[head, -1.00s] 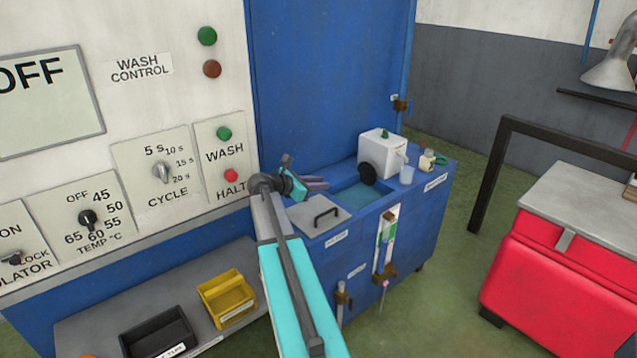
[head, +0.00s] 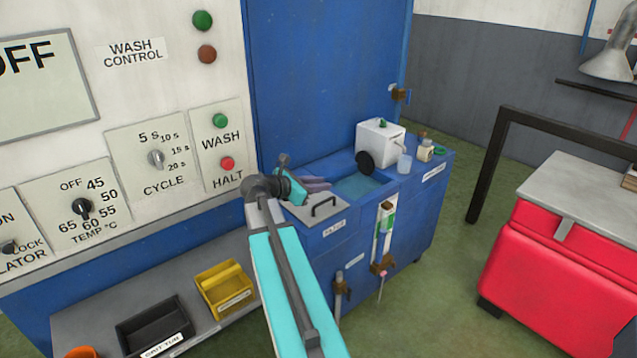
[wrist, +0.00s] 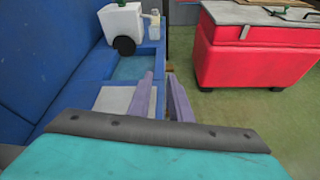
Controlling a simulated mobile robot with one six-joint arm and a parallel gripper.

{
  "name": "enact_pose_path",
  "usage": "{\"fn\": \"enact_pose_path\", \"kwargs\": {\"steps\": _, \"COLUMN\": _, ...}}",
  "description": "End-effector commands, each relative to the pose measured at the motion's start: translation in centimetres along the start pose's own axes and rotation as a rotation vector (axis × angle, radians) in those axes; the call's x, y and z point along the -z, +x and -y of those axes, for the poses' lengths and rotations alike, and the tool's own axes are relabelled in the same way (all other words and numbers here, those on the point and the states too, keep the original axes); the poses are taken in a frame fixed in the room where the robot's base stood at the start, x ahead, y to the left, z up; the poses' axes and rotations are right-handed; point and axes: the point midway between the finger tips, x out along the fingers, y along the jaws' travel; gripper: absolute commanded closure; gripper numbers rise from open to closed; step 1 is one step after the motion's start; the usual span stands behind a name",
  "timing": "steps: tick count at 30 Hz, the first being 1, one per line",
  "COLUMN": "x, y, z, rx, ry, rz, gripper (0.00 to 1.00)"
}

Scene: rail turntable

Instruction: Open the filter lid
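The filter lid (head: 320,216) is a flat grey plate with a black bar handle (head: 324,205), set in the top of the blue washer cabinet. It lies flat and closed, with a label on the cabinet front below it. My gripper (head: 320,184) has purple fingers and is over the far left part of the lid, behind the handle in the head view. In the wrist view my gripper (wrist: 160,76) shows its two fingers apart with nothing between them. The lid (wrist: 112,99) shows there left of the fingers; its handle is hidden.
A water basin (head: 357,188) lies behind the lid. A white box with a black disc (head: 380,143), a cup (head: 404,163) and small bottles stand at the cabinet's far end. The control panel (head: 165,160) is at left. A red cabinet (head: 545,265) stands right across open floor.

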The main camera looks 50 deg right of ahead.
Motion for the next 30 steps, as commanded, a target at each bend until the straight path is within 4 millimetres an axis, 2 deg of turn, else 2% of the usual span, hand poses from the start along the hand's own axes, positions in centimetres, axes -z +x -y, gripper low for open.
{"fn": "enact_pose_path", "kwargs": {"steps": 6, "x": 0.0, "y": -0.6, "z": 0.9, "rx": 0.000, "ry": 0.000, "rz": 0.000, "gripper": 0.81}}
{"fn": "enact_pose_path", "kwargs": {"steps": 24, "x": 0.1, "y": -0.7, "z": 1.0, "rx": 0.000, "ry": 0.000, "rz": -0.001, "gripper": 0.81}}
{"fn": "enact_pose_path", "kwargs": {"steps": 28, "x": 1.2, "y": -0.8, "z": 1.0, "rx": 0.000, "ry": 0.010, "rz": -0.018, "gripper": 0.81}}
{"fn": "enact_pose_path", "kwargs": {"steps": 30, "x": 2.6, "y": -1.0, "z": 1.1, "rx": 0.000, "ry": 0.024, "rz": -0.038, "gripper": 0.81}}
